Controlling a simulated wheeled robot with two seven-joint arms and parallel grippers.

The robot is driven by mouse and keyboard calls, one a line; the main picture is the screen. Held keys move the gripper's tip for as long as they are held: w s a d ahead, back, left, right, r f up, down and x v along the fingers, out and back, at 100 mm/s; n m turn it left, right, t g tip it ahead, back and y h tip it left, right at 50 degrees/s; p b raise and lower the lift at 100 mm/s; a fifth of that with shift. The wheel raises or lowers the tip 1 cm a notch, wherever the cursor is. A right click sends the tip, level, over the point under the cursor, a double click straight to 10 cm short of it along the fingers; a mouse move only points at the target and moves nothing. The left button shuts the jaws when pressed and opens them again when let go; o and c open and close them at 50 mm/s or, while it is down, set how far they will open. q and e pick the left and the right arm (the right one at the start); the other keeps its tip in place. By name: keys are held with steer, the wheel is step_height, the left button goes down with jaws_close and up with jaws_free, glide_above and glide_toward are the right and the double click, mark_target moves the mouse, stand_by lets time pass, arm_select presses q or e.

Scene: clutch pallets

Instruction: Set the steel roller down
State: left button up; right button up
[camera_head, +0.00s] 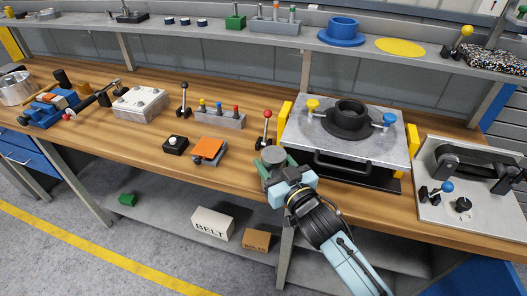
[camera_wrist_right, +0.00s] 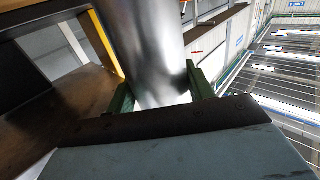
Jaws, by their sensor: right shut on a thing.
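The steel roller (camera_head: 273,155) is a smooth grey cylinder, seen end-on near the bench's front edge in the head view. In the right wrist view the roller (camera_wrist_right: 148,40) stands large between two green fingers. My right gripper (camera_head: 271,166) is shut on it, and its fingers (camera_wrist_right: 160,92) lie on either side of the roller. The gripper is in front of the black and silver press unit, to its left. The roller's lower part is hidden, and I cannot tell whether it touches the bench. My left gripper is not in view.
The wooden bench (camera_head: 236,178) has a clear strip along its front. The plated unit (camera_head: 380,147) with a black ring stands right of the gripper. A red-knobbed lever (camera_head: 266,128) and an orange-topped block (camera_head: 209,149) stand to the left. A grey panel (camera_head: 430,200) lies far right.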

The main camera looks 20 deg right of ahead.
mark_target(279, 173)
steer(key=w, duration=0.2)
steer(key=w+a, duration=0.1)
steer(key=w, duration=0.1)
steer(key=shift+w+r, duration=0.1)
steer(key=shift+w, duration=0.3)
steer(key=shift+f, duration=0.3)
steer(key=shift+f, duration=0.1)
steer(key=o, duration=0.9)
steer(key=shift+f, duration=0.2)
steer(key=o, duration=0.5)
steer(key=shift+r, duration=0.25)
steer(key=s, duration=0.4)
steer(key=s+d, duration=0.1)
steer(key=s, duration=0.3)
steer(key=s+d, duration=0.1)
steer(key=s, duration=0.3)
steer(key=shift+d, duration=0.2)
